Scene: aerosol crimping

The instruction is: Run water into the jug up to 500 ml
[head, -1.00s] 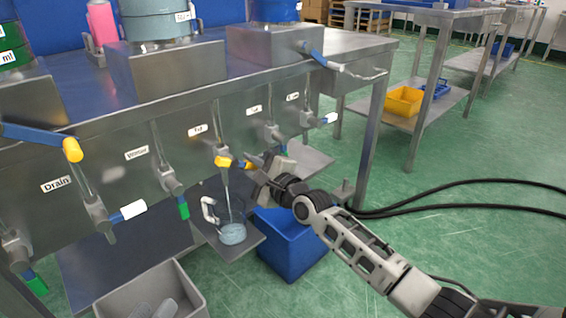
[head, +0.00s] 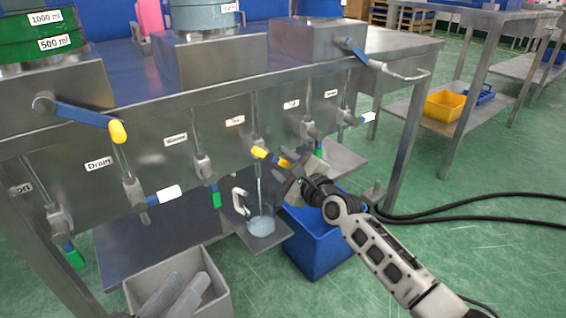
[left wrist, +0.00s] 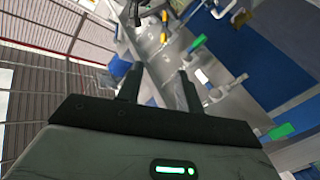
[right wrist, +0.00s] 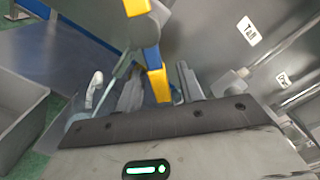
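The clear jug (head: 262,226) with a white handle stands on a small metal shelf (head: 264,243) under a tap with a yellow lever (head: 258,152). A thin stream of water falls into the jug. Bluish water shows low in it; the graduations are too small to read. The jug's handle also shows in the right wrist view (right wrist: 94,90). My right gripper (head: 290,172) is at the lever. In the right wrist view the lever's yellow end (right wrist: 158,86) lies between its open fingers, with narrow gaps. My left gripper (left wrist: 158,88) is open and empty, outside the head view.
A blue bin (head: 318,240) stands on the floor right of the shelf. A grey bin (head: 178,285) with grey items is at front left. Other taps line the metal panel (head: 70,175). Black hoses (head: 470,200) cross the floor at right.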

